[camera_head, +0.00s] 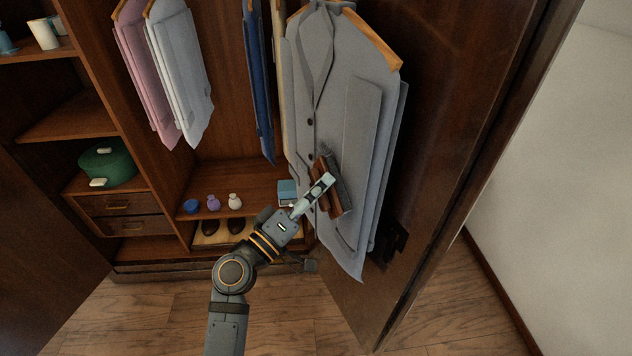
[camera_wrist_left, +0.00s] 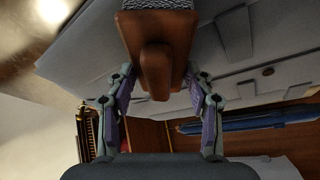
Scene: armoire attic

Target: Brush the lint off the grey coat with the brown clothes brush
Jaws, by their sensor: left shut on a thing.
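The grey coat (camera_head: 331,110) hangs on a wooden hanger at the right of the wardrobe, by the open door. My left gripper (camera_head: 322,186) is in front of the coat's lower front, shut on the brown clothes brush (camera_head: 334,204). In the left wrist view the brush (camera_wrist_left: 157,45) has its wooden handle between the fingers and its grey bristles on the coat side. I cannot tell whether the bristles touch the cloth. The coat (camera_wrist_left: 90,50) fills the upper part of that view. I cannot make out any lint. My right gripper is not in view.
The open door (camera_head: 450,100) stands close behind the coat. Pink and white shirts (camera_head: 180,70) and a blue garment (camera_head: 260,90) hang left of it.

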